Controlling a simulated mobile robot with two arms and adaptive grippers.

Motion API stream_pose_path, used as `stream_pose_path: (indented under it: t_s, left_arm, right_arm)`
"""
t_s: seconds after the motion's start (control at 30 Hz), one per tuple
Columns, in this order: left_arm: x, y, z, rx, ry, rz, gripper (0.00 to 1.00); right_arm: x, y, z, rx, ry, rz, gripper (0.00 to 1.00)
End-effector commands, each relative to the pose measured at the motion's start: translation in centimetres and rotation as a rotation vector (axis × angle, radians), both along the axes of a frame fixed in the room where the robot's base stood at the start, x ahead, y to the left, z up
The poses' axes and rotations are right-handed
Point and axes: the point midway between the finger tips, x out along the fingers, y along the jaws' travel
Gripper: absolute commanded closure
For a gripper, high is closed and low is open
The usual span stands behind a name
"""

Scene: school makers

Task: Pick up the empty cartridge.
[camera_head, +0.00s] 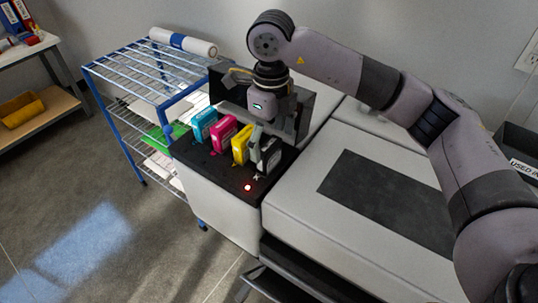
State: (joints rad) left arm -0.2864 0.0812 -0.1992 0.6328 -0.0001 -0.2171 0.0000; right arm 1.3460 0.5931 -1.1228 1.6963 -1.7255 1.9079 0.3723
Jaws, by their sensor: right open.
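A row of ink cartridges stands in the dark tray of the printer: cyan (203,124), magenta (222,134), yellow (241,148) and black (269,158). A red light (248,187) glows on the tray's front edge, nearest the black cartridge. My right gripper (263,145) points down from above at the black cartridge's top, and is open. One grey finger shows between the yellow and black cartridges; the other finger is hard to make out. I cannot tell whether the fingers touch the cartridge. My left gripper is not in view.
The raised dark cover (300,112) stands close behind the gripper. The white printer top (310,150) with a dark panel (390,200) lies to the right. A blue wire rack (120,75) holding a paper roll (183,42) stands at the left. A used-ink bin (520,165) is at the right edge.

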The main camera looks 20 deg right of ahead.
Motion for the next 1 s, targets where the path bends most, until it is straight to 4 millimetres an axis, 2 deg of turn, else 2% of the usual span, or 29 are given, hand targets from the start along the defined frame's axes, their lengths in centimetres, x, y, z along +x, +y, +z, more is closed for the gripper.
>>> stream_pose_path:
  t_s: [0.17,0.27,0.43,0.7,1.0]
  left_arm:
    - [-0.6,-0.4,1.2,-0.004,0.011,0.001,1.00]
    - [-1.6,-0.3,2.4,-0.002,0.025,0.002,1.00]
    - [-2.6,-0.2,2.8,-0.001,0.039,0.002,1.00]
    - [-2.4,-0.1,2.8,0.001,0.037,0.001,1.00]
    - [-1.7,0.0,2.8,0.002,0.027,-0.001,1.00]
  right_arm:
    - [0.1,0.1,-1.2,0.000,0.005,0.000,0.18]
    - [0.2,0.2,-2.7,-0.001,0.007,-0.001,0.18]
    - [0.3,0.3,-5.0,0.002,0.003,0.000,0.18]
    - [0.4,0.3,-5.5,0.003,-0.002,0.000,0.18]
    - [0.4,0.3,-5.4,0.003,0.000,-0.001,0.38]
